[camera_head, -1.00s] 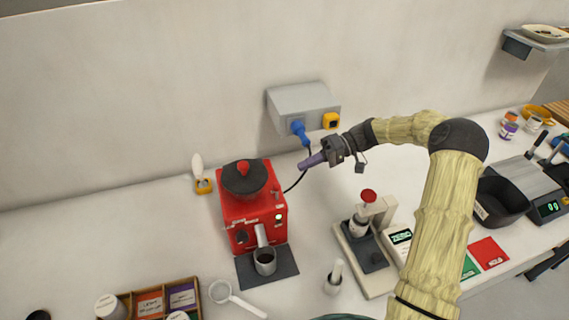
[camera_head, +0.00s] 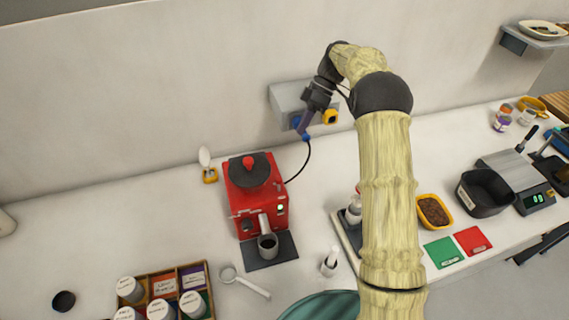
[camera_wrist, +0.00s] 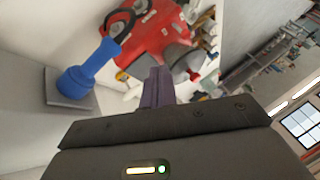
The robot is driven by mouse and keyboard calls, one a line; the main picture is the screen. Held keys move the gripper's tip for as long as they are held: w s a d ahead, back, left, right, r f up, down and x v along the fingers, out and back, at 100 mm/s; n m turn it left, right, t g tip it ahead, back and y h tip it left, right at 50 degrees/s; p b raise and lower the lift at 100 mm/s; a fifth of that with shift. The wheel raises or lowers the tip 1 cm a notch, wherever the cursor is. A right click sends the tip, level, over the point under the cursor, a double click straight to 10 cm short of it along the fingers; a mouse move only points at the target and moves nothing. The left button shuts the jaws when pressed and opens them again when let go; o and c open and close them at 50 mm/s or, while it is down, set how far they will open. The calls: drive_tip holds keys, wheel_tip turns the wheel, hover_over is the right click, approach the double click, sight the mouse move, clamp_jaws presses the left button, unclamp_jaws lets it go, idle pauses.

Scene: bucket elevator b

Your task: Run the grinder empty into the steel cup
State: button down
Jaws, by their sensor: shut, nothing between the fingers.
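The red grinder (camera_head: 255,205) stands on the counter with a green light lit on its front; it also shows in the wrist view (camera_wrist: 150,38). The steel cup (camera_head: 267,246) stands upright on a dark mat under the grinder's spout, with something dark inside. A blue plug (camera_wrist: 85,78) sits against a grey socket plate (camera_wrist: 70,100), and a black cable runs from it to the grinder. My gripper (camera_head: 303,129) is shut and empty in front of the wall socket box (camera_head: 285,97), partly hiding the plug. Its purple fingertips show in the wrist view (camera_wrist: 157,84), apart from the plug.
A yellow-edged outlet (camera_head: 330,117) is just right of my gripper. A jar rack (camera_head: 165,290), a strainer (camera_head: 245,282) and a small upright tool (camera_head: 330,262) are in front.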

drive_tip(key=shift+a, duration=0.1)
drive_tip(key=p, duration=0.6)
approach(279, 185)
wheel_tip(279, 185, down, 4)
drive_tip(key=a, duration=0.3)
drive_tip(key=shift+s+d+f+p, duration=0.1)
drive_tip(key=shift+f+p, duration=0.05)
drive_tip(key=shift+p, duration=0.25)
drive_tip(key=shift+f+b, duration=0.15)
drive_tip(key=shift+b, duration=0.5)
